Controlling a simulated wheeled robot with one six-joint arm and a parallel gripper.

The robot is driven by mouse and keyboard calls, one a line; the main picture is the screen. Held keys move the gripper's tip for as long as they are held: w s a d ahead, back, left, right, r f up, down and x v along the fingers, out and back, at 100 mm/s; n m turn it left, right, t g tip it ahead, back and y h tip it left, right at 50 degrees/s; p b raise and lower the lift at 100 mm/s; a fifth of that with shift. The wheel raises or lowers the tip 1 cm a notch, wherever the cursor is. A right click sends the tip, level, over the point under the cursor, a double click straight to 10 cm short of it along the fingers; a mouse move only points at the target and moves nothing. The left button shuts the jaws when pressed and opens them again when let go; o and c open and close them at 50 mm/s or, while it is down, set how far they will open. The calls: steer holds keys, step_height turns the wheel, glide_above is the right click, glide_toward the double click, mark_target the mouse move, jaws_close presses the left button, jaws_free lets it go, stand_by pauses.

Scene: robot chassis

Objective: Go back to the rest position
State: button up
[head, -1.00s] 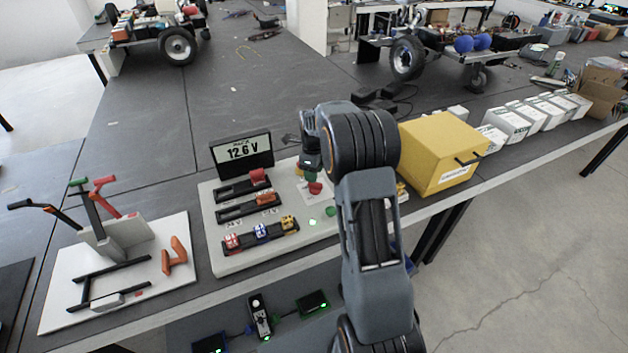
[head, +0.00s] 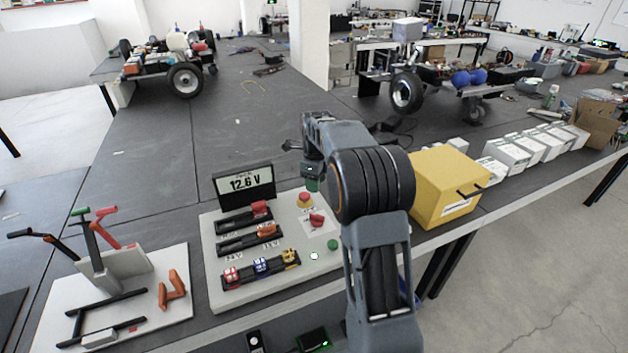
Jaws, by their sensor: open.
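My arm rises from the bottom of the head view and bends at a thick ribbed elbow. Its far end reaches over the back right of the white control panel (head: 222,297). My gripper (head: 290,146) is small at the left of that end, open, with nothing seen in it. It appears above the panel, apart from the black display (head: 244,183) reading 12.6 V. The fingers are hard to make out, and the forearm hides part of the panel's right side.
The panel has slide switches, a red knob (head: 317,220) and a green button (head: 332,244). A yellow box (head: 440,190) stands close right of my elbow. White boxes (head: 507,155) line the right edge. A lever board (head: 175,325) lies left. The table's middle (head: 235,125) is clear.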

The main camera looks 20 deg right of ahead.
steer(key=s+a+n+t, duration=0.1)
steer(key=s+a+n, duration=0.2)
steer(key=s+n, duration=0.5)
steer(key=s+a+r+n+t, duration=0.1)
steer(key=s+a+n, duration=0.3)
steer(key=s+n, duration=0.4)
steer(key=s+a+r+n+t, duration=0.1)
steer(key=s+a+n, duration=0.3)
steer(key=s+n, duration=0.5)
steer(key=shift+n+t, duration=0.3)
steer(key=shift+n, duration=0.8)
